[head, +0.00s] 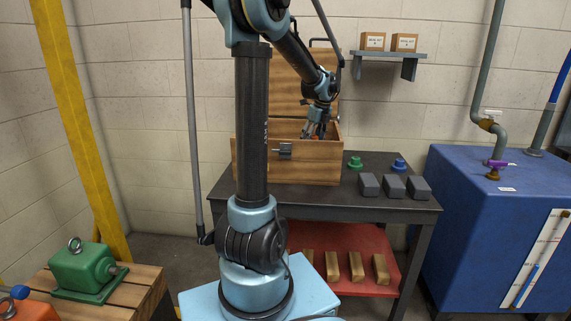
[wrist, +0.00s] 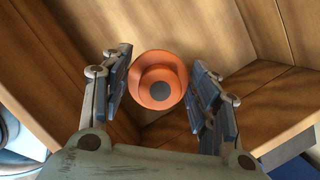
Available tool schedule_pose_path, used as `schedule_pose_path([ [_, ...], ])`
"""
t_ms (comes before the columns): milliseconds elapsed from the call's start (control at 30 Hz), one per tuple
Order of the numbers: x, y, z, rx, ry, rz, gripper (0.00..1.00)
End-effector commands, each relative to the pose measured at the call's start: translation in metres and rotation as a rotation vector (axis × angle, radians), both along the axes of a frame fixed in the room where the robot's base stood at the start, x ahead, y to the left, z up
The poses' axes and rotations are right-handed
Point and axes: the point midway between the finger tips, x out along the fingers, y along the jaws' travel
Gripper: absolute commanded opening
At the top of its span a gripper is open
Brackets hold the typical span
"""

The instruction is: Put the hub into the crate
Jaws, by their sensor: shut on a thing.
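The orange hub (wrist: 160,72), round and flanged with a dark centre, sits between the fingers of my gripper (wrist: 162,98) in the wrist view. My gripper is shut on it. In the head view my gripper (head: 315,132) reaches down into the open top of the wooden crate (head: 312,165), near its right end. Only a small orange bit of the hub shows there above the front wall. The crate stands on the dark table with its lid (head: 291,88) raised at the back. In the wrist view wooden crate walls (wrist: 215,30) surround the hub; its gap to the floor is unclear.
A green hub (head: 355,163) and a blue hub (head: 399,165) stand on the dark table (head: 330,197) right of the crate, behind several grey blocks (head: 393,186). A blue tank (head: 480,220) stands at the right. A green motor (head: 85,268) sits on a wooden pallet at the left.

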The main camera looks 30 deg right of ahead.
Motion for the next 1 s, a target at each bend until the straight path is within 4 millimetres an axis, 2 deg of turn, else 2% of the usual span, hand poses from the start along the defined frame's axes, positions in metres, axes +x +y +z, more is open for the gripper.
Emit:
schedule_pose_path([
  [333,0.003,0.005,-0.049,0.000,0.000,0.007,0.16],
  [567,0.004,0.006,-0.066,0.000,0.000,0.010,0.16],
  [800,0.004,0.007,-0.095,0.000,0.000,0.011,0.16],
  [1000,0.004,0.007,-0.102,0.000,0.000,0.011,0.16],
])
